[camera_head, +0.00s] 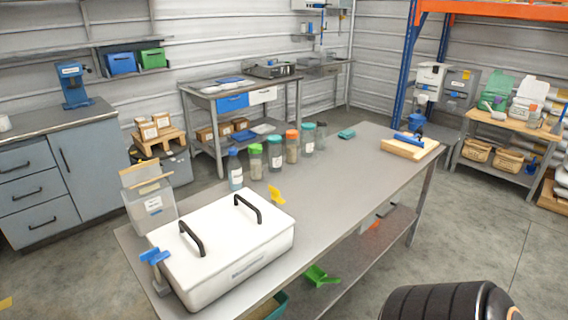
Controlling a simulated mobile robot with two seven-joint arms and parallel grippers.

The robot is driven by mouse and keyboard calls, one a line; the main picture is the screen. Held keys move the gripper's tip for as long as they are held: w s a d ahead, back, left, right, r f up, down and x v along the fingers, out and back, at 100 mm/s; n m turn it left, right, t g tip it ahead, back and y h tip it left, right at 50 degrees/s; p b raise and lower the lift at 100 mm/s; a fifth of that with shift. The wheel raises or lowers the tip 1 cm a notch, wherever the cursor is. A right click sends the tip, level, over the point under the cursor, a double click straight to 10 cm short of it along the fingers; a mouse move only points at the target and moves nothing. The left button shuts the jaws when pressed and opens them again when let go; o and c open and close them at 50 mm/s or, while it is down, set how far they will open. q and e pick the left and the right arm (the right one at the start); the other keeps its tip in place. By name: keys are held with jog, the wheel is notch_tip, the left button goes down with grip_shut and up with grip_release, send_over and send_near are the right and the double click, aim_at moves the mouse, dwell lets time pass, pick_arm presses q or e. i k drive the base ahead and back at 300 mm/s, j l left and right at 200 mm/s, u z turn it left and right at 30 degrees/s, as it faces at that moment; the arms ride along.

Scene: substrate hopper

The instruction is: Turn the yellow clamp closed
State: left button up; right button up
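The yellow clamp (276,194) is small. It sits at the far right corner of a large white box (225,255), at the rim of its lid, with its lever sticking up and out. From here I cannot tell exactly how the lever stands to the lid's edge. The white lid (222,225) lies on the box and carries two black handles. A blue clamp (154,256) stands at the box's near left corner. Neither of my grippers is in view.
The box stands on a long grey table (340,180). A clear bin (150,210) is behind its left side. Several lidded jars (275,155) stand along the table's back edge. A wooden block with a blue tool (408,148) lies at the far right. The table's middle is clear.

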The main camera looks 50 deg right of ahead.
aim_at(275, 193)
jog(key=z, duration=1.65)
jog(key=i+l, duration=0.5)
jog(key=l, duration=0.15)
jog(key=i+l+u, duration=0.2)
jog(key=u, duration=0.15)
jog(key=i+l+u, duration=0.15)
jog(key=l+u, duration=0.25)
